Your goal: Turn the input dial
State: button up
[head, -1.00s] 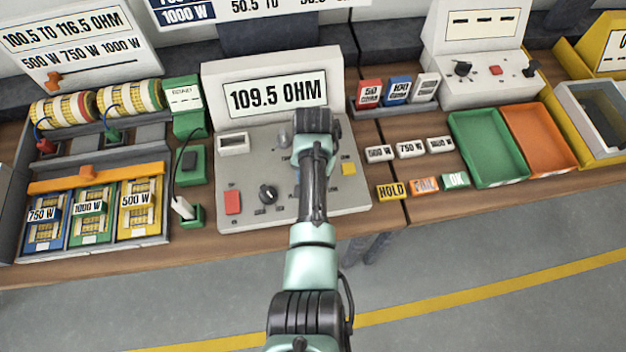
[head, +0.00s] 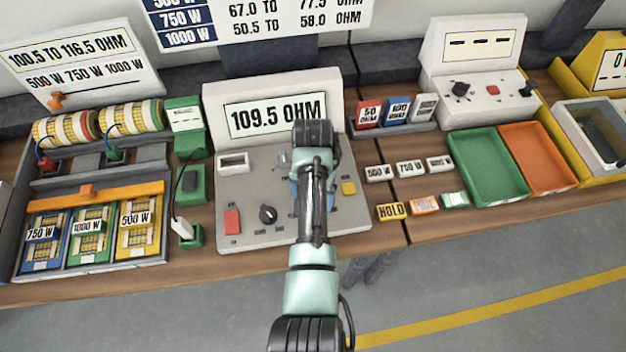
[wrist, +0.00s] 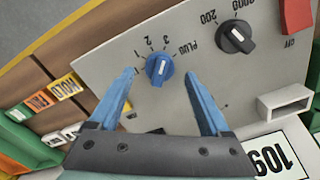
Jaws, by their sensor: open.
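The input dial (wrist: 159,70) is a round blue knob with a white pointer mark on the grey meter panel (wrist: 125,38). The labels PLUG, 3 and 2 stand around it, seen upside down in the wrist view. My gripper (wrist: 160,76) is open, its two blue fingers spread to either side of the dial, with the dial near the line between their tips. I see no clear contact. In the head view my arm covers the dial. The meter display (head: 277,114) reads 109.5 OHM.
A black range dial (wrist: 235,38) and a red OFF switch (wrist: 297,14) share the panel; the black dial also shows in the head view (head: 267,214). HOLD (head: 392,211) and other labelled blocks lie right of the meter. Green (head: 463,168) and orange (head: 513,135) trays stand farther right.

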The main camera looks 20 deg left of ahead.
notch_tip(320, 180, up, 10)
jog(key=b, duration=0.1)
jog(key=shift+r, duration=0.25)
dwell(0.4)
jog(key=w+r+t+y, duration=0.2)
jog(key=w+r+t, duration=0.4)
jog(key=w+r, duration=0.35)
jog(key=w+d+r+t+y, duration=0.15)
jog(key=r+t, duration=0.25)
jog(key=r, duration=0.5)
jog(key=w+d+r+t, duration=0.2)
jog(key=r+t, duration=0.2)
jog(key=r, duration=0.5)
jog(key=s+d+r+t, duration=0.2)
jog(key=d+r+t, duration=0.2)
jog(key=r, duration=0.8)
jog(key=s+d+r+t+h, duration=0.1)
jog(key=s+d+r+t, duration=0.2)
jog(key=s+r, duration=0.5)
jog(key=s+d+r+t+h, duration=0.2)
jog(key=s+d+r+t, duration=0.2)
jog(key=r, duration=0.7)
jog(key=s+t, duration=0.2)
jog(key=s, duration=0.2)
jog(key=shift+s+d+m, duration=0.15)
jog(key=shift+s+m, duration=0.25)
jog(key=shift+h, duration=0.25)
